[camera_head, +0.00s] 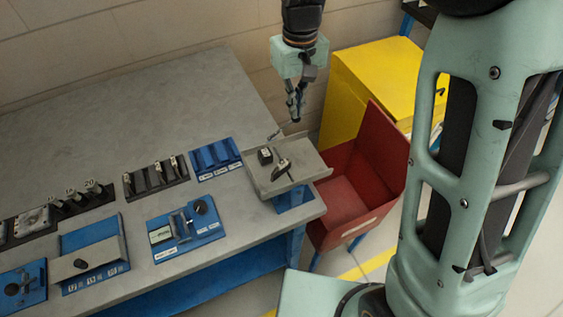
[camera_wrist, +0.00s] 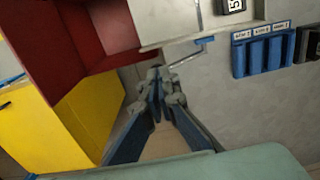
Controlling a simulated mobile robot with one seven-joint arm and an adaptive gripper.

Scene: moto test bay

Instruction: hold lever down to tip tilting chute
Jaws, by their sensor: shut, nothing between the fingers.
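The tilting chute is a grey tray (camera_head: 312,164) on a blue stand (camera_head: 294,200) at the table's right corner, and its edge shows in the wrist view (camera_wrist: 165,22). A black block (camera_head: 265,155) and a dark part with a light top (camera_head: 282,168) lie on it. The thin metal lever (camera_head: 274,134) sticks out at the tray's back edge and shows in the wrist view (camera_wrist: 190,53). My gripper (camera_head: 296,119) is shut and empty above the tray's back side. In the wrist view the fingertips (camera_wrist: 160,76) are close to the lever's end; I cannot tell if they touch.
A red open bin (camera_head: 352,190) stands just right of the chute, with a yellow cabinet (camera_head: 375,75) behind it. A blue slotted rack (camera_head: 215,158), a black rack (camera_head: 155,178) and blue fixtures (camera_head: 186,228) stand on the grey table (camera_head: 190,95). The table's back is clear.

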